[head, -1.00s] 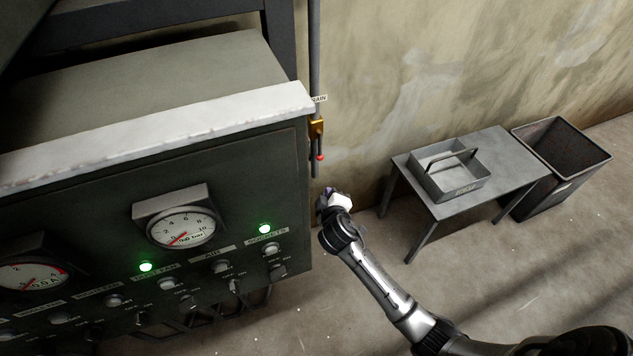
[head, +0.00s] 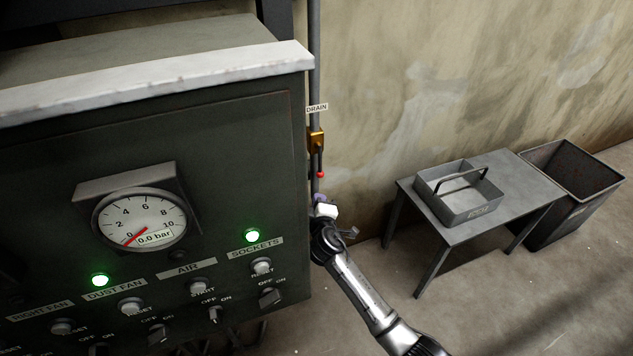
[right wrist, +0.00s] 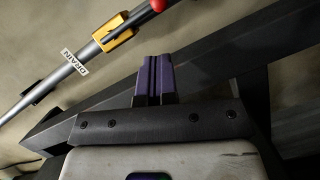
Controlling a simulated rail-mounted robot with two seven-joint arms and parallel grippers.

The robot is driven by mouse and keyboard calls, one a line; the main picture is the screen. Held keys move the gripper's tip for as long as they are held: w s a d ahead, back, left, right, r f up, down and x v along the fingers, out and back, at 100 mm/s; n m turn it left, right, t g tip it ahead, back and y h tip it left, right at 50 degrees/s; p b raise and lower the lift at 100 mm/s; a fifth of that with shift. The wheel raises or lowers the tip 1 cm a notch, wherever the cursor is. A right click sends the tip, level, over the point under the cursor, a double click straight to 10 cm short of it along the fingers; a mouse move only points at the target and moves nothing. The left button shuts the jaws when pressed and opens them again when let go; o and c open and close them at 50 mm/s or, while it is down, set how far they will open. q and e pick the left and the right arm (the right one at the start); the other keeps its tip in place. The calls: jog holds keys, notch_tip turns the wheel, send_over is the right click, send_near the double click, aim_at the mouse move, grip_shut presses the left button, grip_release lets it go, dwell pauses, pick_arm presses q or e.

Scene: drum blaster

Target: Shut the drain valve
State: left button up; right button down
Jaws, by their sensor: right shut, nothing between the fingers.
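The drain valve (head: 317,141) is a brass body on a thin vertical pipe at the wall, just right of the control cabinet. Its lever hangs down along the pipe and ends in a red knob (head: 320,174). A white DRAIN label (head: 317,108) sits above it. In the right wrist view the brass valve (right wrist: 116,38) and part of the red knob (right wrist: 157,5) show at the upper left. My right gripper (head: 322,203) is below the knob, apart from it. Its purple fingers (right wrist: 154,80) are shut and empty. My left gripper is not in view.
The control cabinet (head: 60,190) with gauge (head: 140,222), lit green lamps and switches fills the left. A metal table (head: 445,225) with a handled tray (head: 458,207) stands right, beside a dark bin (head: 590,165). Floor between cabinet and table is clear.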

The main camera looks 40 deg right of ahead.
aim_at(320, 161)
jog(key=shift+w, duration=0.1)
jog(key=b+x, duration=0.4)
jog(key=x, duration=0.6)
dwell(0.4)
